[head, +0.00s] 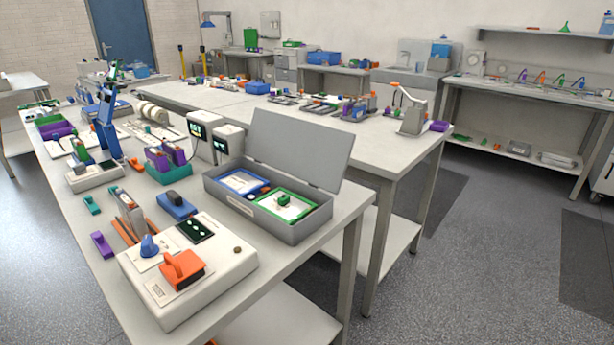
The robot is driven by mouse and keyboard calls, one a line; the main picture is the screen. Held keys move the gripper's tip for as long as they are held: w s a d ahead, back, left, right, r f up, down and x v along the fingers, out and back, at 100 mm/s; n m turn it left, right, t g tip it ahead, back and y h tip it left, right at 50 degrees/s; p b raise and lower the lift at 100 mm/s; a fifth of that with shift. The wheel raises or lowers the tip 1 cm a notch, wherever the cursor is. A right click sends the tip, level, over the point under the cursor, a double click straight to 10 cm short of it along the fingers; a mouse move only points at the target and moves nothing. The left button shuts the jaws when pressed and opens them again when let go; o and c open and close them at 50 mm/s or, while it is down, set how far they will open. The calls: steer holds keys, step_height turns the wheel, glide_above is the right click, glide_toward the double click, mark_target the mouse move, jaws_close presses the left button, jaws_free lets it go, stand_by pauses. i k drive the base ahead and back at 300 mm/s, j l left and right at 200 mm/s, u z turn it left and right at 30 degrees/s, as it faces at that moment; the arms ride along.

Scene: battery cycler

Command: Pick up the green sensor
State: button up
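I cannot tell for sure which green item is the sensor. One small green block (283,200) sits on a green-edged white panel inside an open grey case (227,200) at the front bench's right side. Another small green piece (92,204) lies on the bare bench top near its left edge. My gripper is not in view.
The white front bench (83,222) also holds a cream device with a blue knob and an orange part (183,268), a blue block (176,205) and a purple block (101,243). The case's raised lid (298,150) stands behind it. Grey floor (480,260) is clear at the right.

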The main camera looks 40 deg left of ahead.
mark_target(284, 201)
steer(key=i+j+u, duration=0.1)
steer(key=i+u, duration=0.15)
steer(key=u, duration=0.25)
steer(key=i+u, duration=0.25)
steer(key=u, duration=0.25)
steer(key=i+l+u, duration=0.15)
steer(key=i+u, duration=0.15)
steer(key=u, duration=0.2)
steer(key=i+l+u, duration=0.2)
steer(key=u, duration=0.65)
